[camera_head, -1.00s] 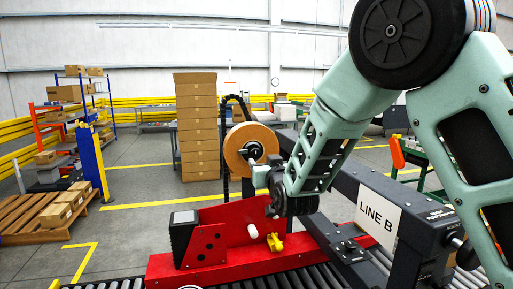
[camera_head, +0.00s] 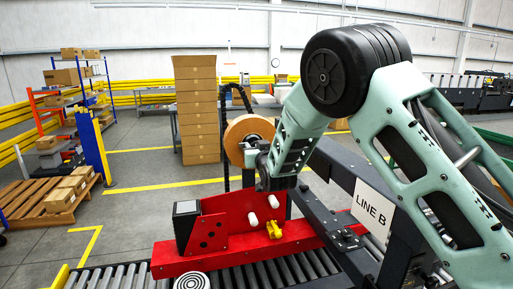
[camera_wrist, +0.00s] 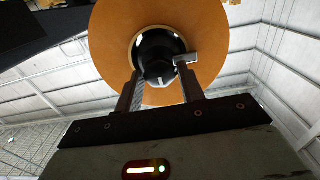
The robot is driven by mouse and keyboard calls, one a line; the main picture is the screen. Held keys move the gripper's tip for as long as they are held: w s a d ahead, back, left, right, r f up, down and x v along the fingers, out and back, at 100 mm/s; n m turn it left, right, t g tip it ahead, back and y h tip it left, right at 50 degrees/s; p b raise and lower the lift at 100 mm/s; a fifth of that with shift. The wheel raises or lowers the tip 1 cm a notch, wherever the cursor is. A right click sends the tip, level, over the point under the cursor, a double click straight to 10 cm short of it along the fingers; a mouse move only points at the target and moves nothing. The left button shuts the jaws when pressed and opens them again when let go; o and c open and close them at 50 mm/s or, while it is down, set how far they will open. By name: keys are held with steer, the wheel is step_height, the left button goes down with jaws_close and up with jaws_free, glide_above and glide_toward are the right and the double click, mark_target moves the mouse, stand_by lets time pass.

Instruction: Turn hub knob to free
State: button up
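The tan tape roll (camera_head: 236,143) stands upright behind the red tape head. Its black hub knob (camera_wrist: 158,62) shows in the wrist view, in the middle of the roll (camera_wrist: 106,32), with a small pale mark at its lower edge. My gripper (camera_wrist: 159,74) is open, its two fingers apart and pointing at the hub. The fingertips overlap the hub's left and right edges in this view; I cannot tell whether they touch it. In the head view my gripper (camera_head: 254,158) is at the front of the roll and hides the hub.
The red tape head (camera_head: 222,232) with white rollers and a yellow part (camera_head: 274,229) sits over the roller conveyor (camera_head: 255,275), below my gripper. A dark frame with a LINE B sign (camera_head: 373,210) stands to the right. A tall carton stack (camera_head: 197,110) stands behind.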

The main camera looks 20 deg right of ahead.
steer(key=c, duration=0.5)
steer(key=shift+o, duration=0.2)
steer(key=shift+b, duration=0.55)
steer(key=m+b, duration=0.6)
steer(key=b, duration=0.3)
steer(key=m+b, duration=0.6)
steer(key=b, duration=0.4)
steer(key=m+b, duration=0.5)
steer(key=b, duration=0.4)
steer(key=shift+d+f+m, duration=0.2)
steer(key=shift+d+m, duration=0.05)
steer(key=shift+m, duration=0.15)
